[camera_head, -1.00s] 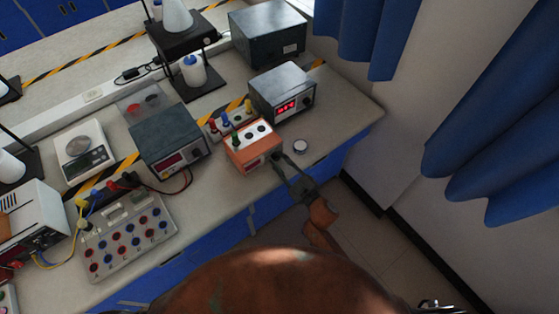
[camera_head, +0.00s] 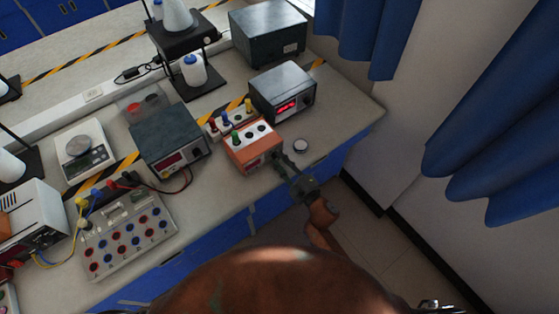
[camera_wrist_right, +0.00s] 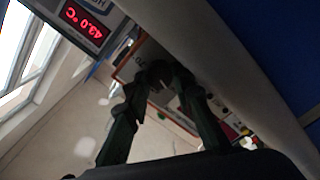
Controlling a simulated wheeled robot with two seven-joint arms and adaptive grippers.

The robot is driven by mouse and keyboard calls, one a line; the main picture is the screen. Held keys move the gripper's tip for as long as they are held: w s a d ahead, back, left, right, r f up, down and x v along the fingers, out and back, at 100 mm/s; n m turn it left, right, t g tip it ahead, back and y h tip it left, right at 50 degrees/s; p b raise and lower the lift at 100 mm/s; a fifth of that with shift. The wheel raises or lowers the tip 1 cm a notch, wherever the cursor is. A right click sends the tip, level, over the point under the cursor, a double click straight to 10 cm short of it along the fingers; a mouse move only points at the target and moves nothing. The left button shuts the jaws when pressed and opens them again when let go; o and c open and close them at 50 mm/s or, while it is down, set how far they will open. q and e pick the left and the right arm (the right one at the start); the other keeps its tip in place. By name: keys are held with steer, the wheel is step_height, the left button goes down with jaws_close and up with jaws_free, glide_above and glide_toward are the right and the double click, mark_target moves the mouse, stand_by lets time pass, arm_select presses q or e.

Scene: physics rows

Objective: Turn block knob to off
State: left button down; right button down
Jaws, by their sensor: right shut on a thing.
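The orange block (camera_head: 248,159) with a white top and dark round holes stands near the front edge of the bench. Its dark knob is on the face toward my right gripper and mostly hidden by the fingers in the head view. My right gripper (camera_head: 279,158) reaches the block's right end. In the wrist view the right gripper (camera_wrist_right: 160,80) has its fingertips on either side of the dark round knob (camera_wrist_right: 157,73), shut on it. The knob's pointer and any off mark cannot be read. My left gripper is not in view.
A meter with a red display (camera_head: 283,92) stands behind the block, and a dark-topped supply (camera_head: 168,140) stands to its left. Colored plugs (camera_head: 224,120) are close behind it.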

steer(key=c, duration=1.7)
jaws_free()
steer(key=shift+o, duration=0.2)
steer(key=shift+f, duration=0.1)
